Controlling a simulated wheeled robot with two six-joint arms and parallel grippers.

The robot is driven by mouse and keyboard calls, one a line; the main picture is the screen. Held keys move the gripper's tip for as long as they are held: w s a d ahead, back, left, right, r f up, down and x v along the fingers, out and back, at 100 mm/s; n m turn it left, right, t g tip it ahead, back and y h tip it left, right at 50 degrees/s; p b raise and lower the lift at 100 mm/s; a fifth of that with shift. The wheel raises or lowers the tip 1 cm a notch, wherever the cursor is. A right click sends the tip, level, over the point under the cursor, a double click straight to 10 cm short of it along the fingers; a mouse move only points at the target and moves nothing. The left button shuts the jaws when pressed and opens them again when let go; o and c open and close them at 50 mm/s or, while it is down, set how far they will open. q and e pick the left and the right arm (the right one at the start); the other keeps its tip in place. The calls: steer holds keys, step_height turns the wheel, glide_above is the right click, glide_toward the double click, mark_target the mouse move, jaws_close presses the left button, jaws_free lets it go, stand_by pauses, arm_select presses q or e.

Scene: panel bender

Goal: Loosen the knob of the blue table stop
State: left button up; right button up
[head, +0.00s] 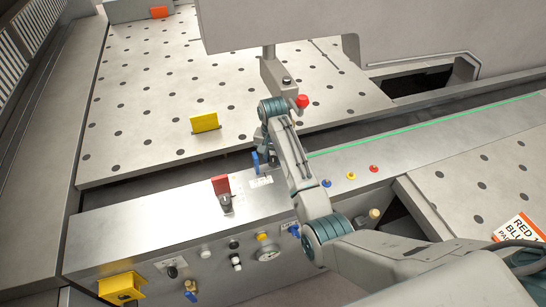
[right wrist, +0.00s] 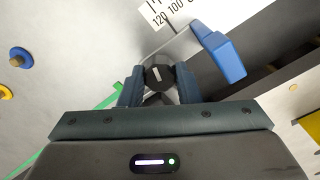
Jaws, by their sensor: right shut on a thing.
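The blue table stop (head: 256,162) sits on the front rail, mostly hidden behind my right arm in the head view. In the right wrist view its blue block (right wrist: 222,55) stands to the right of the jaws, beside a white scale (right wrist: 163,14) marked 120 and 100. A dark round knob (right wrist: 158,77) with a light line on its top is between the fingertips. My right gripper (right wrist: 158,88) is shut on this knob, with a finger on each side. In the head view the right gripper (head: 264,146) is partly covered by its own wrist. My left gripper is not in view.
A red stop (head: 221,185) with a dark knob stands left on the same rail. A yellow block (head: 205,123) stands on the perforated table. Blue, yellow and red (head: 373,168) buttons lie to the right. A printed card (head: 520,229) lies at the right edge.

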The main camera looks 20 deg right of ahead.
steer(key=shift+r+n, duration=0.1)
steer(key=shift+n, duration=1.7)
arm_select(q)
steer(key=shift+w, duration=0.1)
arm_select(e)
steer(key=o, duration=1)
